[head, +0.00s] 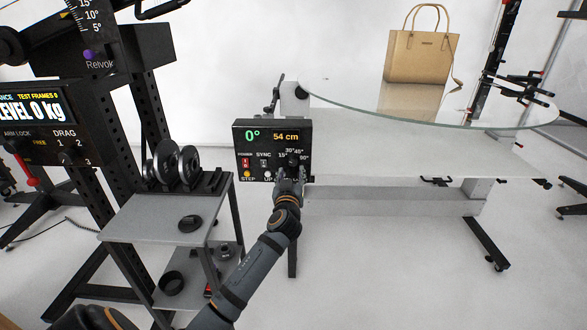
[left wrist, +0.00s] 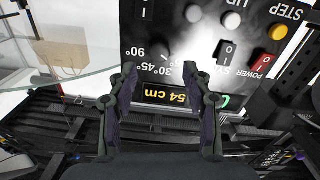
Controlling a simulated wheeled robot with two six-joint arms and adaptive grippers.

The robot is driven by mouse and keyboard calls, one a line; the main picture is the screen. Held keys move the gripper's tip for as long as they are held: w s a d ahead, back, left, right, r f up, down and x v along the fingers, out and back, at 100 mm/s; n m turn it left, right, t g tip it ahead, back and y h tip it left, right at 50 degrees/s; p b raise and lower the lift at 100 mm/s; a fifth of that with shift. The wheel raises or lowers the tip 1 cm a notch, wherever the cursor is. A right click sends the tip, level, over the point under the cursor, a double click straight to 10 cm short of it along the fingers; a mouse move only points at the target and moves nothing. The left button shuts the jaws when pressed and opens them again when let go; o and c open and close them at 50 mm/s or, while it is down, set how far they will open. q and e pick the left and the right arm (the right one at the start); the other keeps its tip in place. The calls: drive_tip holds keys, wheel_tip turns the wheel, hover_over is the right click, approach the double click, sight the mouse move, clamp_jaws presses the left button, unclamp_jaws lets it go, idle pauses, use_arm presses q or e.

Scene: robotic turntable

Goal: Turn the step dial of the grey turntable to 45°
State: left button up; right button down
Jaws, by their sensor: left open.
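The turntable's black control panel (head: 245,165) reads 0° and 54 cm in the head view. The small dark step dial (head: 293,160) sits at its lower right, with angle marks such as 15°, 30°, 45° and 90° around it. My left gripper (head: 291,173) is in front of the dial and partly covers it. In the left wrist view the panel (left wrist: 270,80) appears upside down. There the open fingers (left wrist: 160,78) stand apart beneath the angle marks, with nothing visibly between them. Contact with the dial cannot be told. My right gripper is not in view.
The turntable's round glass top (head: 345,103) carries a tan handbag (head: 418,58). A grey cart (head: 150,228) with black weights (head: 178,165) stands left of the panel. A black test stand (head: 150,90) is behind the cart. Floor at the lower right is clear.

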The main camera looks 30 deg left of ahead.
sight(293, 163)
use_arm(q)
drive_tip(key=x, duration=0.5)
clamp_jaws()
